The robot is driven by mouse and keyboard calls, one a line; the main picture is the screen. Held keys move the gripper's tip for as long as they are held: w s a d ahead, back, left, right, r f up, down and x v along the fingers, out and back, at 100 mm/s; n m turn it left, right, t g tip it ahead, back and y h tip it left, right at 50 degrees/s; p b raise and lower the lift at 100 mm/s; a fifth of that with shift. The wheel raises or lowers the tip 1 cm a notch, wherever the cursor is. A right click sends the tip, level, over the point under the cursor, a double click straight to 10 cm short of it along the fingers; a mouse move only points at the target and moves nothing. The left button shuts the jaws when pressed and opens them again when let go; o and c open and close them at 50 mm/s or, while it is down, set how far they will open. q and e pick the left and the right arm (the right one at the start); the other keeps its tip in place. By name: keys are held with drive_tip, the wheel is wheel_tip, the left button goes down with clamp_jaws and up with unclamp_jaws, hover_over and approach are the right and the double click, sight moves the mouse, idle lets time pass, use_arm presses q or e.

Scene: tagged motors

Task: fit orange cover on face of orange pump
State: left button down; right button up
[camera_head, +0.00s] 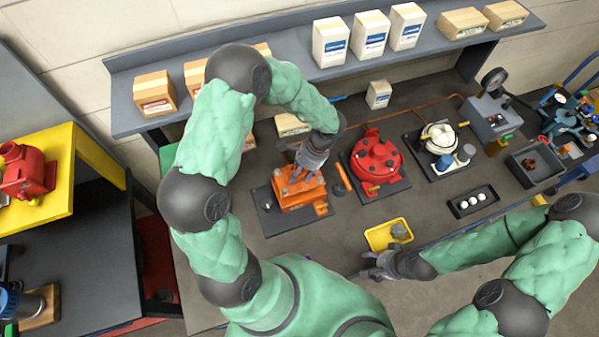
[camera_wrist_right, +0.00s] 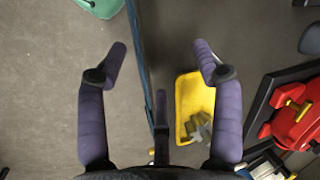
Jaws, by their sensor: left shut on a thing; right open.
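The orange pump (camera_head: 312,202) sits on a dark base plate (camera_head: 268,222) left of the middle of the bench in the head view. My left gripper (camera_head: 300,177) points down at the top of the pump and is shut on an orange piece that looks like the orange cover. The cover blends with the pump's colour and is partly hidden by the fingers, so I cannot tell whether it touches the face. My right gripper (camera_head: 371,267) is open and empty near the bench's front edge; its spread purple fingers show in the right wrist view (camera_wrist_right: 160,60).
A yellow tray (camera_head: 376,241) holding grey parts (camera_head: 400,231) lies near my right gripper. A red pump (camera_head: 376,160) stands right of the orange one. A white unit (camera_head: 438,138) and a black tray (camera_head: 459,209) with white balls are further right. Boxes line the shelf (camera_head: 290,60).

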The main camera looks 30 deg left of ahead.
sight(300, 183)
use_arm(q)
drive_tip(key=shift+f+b, duration=1.5)
drive_tip(key=shift+f, duration=0.25)
use_arm(e)
drive_tip(key=shift+f, duration=1.55)
use_arm(q)
drive_tip(key=shift+w+f+b, duration=0.1)
drive_tip(key=shift+f+b, duration=0.5)
drive_tip(key=shift+f, duration=0.1)
use_arm(e)
drive_tip(key=shift+s+f, duration=0.25)
drive_tip(key=shift+f, duration=0.35)
use_arm(q)
drive_tip(key=shift+f+b, duration=0.45)
drive_tip(key=shift+f, duration=0.1)
use_arm(e)
drive_tip(key=shift+f, duration=0.4)
use_arm(q)
drive_tip(key=shift+f, duration=0.15)
use_arm(e)
drive_tip(key=shift+f, duration=0.2)
use_arm(q)
drive_tip(key=shift+s+d, duration=0.1)
drive_tip(key=shift+s, duration=0.1)
use_arm(e)
drive_tip(key=shift+d, duration=0.1)
